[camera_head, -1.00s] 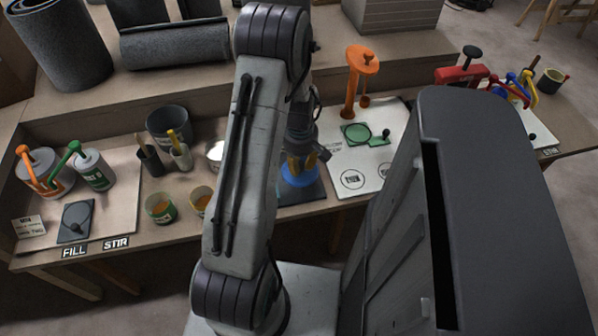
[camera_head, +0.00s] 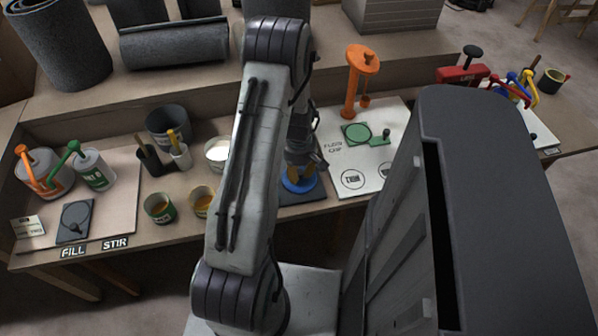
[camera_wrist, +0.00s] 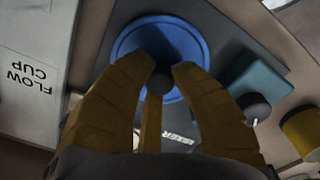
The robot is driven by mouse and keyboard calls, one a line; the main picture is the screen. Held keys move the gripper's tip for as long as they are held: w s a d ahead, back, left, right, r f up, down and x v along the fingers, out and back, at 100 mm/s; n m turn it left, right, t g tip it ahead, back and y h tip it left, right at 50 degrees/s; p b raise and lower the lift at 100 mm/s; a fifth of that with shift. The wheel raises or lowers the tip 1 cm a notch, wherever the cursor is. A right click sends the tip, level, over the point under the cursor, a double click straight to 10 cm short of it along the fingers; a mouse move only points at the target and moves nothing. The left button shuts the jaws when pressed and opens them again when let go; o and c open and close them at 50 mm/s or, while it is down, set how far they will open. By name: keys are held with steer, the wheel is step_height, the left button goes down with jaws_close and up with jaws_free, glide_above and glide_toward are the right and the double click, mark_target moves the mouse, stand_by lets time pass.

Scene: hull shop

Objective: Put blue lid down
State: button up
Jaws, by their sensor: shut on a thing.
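The round blue lid (camera_head: 299,187) with a dark knob is in my gripper (camera_head: 299,178). In the wrist view, the blue lid (camera_wrist: 140,38) lies under my yellow-brown fingers (camera_wrist: 160,76), which close around its dark knob. The lid is over a dark grey mat (camera_head: 310,196) on the bench, partly marked with lettering in the wrist view. I cannot tell whether the lid touches the mat. My fingers and arm hide part of the lid.
A flow cup board (camera_head: 375,167) with an orange stand (camera_head: 355,80) and a green plate (camera_head: 367,136) is to the right. To the left are a white-filled pot (camera_head: 217,151), small cups (camera_head: 159,208) and the fill board (camera_head: 104,216). A teal piece (camera_wrist: 256,84) is beside the lid.

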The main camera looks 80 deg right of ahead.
mark_target(298, 172)
steer(key=o, duration=0.8)
step_height(298, 172, up, 12)
steer(key=shift+r+p, duration=0.1)
steer(key=shift+p, duration=0.75)
steer(key=shift+w, duration=0.1)
